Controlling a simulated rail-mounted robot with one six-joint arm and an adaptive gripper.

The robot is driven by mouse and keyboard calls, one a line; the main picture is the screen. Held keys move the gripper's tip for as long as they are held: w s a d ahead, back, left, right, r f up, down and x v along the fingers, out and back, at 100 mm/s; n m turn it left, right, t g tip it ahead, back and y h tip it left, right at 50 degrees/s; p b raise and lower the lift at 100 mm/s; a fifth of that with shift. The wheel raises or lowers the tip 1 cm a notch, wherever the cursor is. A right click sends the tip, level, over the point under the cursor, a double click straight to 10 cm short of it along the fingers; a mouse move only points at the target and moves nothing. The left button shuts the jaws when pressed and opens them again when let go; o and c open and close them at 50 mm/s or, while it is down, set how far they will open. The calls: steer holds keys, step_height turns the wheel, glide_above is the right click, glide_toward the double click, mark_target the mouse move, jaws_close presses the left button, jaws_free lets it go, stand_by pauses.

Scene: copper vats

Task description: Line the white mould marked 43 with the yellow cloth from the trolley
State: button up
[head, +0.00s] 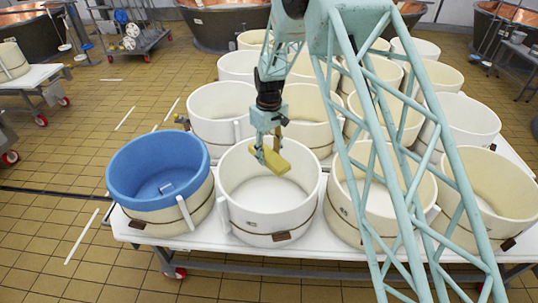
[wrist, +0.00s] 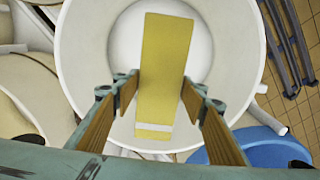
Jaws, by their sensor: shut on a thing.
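My gripper (head: 268,150) is shut on the yellow cloth (head: 275,160), a flat folded strip. It holds the cloth above the open mouth of a white round mould (head: 268,220) in the middle of the front row. In the wrist view, the cloth (wrist: 165,60) lies between the wooden-faced fingers (wrist: 158,97) and has a pale band near its lower end. Below it shows the white mould's inside (wrist: 90,45), with a bare pale floor where the cloth does not cover it. The marking on the mould is too small to read.
A mould lined with blue cloth (head: 150,160) stands just left of the white mould. Several other cream and white moulds crowd the white table (head: 300,248) behind and to the right. A wheeled trolley (head: 152,40) and copper vats (head: 228,22) stand at the back.

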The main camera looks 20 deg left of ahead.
steer(key=shift+f, duration=0.15)
steer(key=shift+f+b, duration=6.95)
steer(key=shift+f, duration=8.45)
steer(key=shift+f+b, duration=0.3)
steer(key=shift+f, duration=0.3)
